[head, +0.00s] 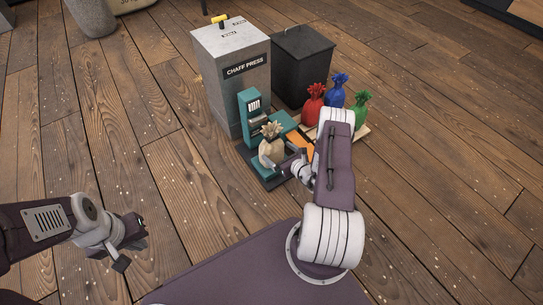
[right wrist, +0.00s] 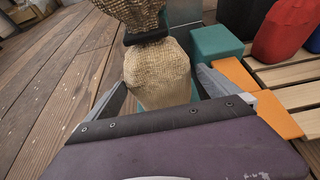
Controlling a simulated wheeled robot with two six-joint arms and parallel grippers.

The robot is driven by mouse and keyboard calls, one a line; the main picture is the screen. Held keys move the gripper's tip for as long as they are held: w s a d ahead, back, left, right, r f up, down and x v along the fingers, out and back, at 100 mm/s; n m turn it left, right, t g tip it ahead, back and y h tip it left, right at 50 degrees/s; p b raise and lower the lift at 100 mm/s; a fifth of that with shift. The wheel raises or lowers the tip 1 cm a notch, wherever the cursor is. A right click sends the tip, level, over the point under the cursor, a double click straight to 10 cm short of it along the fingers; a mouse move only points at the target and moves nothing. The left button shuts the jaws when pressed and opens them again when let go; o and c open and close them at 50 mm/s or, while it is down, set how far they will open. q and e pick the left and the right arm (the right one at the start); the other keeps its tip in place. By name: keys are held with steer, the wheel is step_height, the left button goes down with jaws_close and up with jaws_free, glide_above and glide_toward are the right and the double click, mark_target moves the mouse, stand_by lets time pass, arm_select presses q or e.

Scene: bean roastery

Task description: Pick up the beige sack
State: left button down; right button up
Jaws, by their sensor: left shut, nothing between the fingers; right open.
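The beige sack (head: 270,150) stands upright at the teal machine (head: 249,110), with a tied neck and a ruffled top. In the right wrist view the sack's woven body (right wrist: 158,72) fills the middle, with a dark band at its neck. My right gripper (head: 285,166) is open at the sack, with one finger on either side of its lower body. Whether the fingers touch it cannot be told. My left gripper (head: 128,246) is shut and empty, far to the left over the floor.
Red (head: 314,106), blue (head: 336,91) and green (head: 359,109) sacks stand on a wooden pallet (head: 362,133) to the right. An orange piece (right wrist: 262,98) lies beside my right finger. The chaff press (head: 233,85) and a dark bin (head: 303,68) stand behind. Floor at left is clear.

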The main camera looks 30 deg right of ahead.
mark_target(274, 143)
steer(key=b+x, duration=0.4)
steer(key=b, duration=0.1)
steer(key=shift+w+a+f, duration=0.15)
steer(key=shift+f, duration=0.15)
steer(key=shift+w, duration=0.3)
steer(key=shift+w+r, duration=0.1)
steer(key=shift+r, duration=0.15)
steer(key=c, duration=1.9)
steer(key=shift+r+p, duration=0.85)
step_height(274, 143, up, 3)
steer(key=shift+f+p, duration=0.2)
steer(key=shift+p, duration=1.05)
steer(key=s+d+r+p, duration=0.5)
steer(key=d+r+p, duration=0.1)
steer(key=d, duration=0.4)
steer(key=shift+d+r+p, duration=0.25)
steer(key=shift+r+p, duration=0.05)
steer(key=shift+p, duration=0.2)
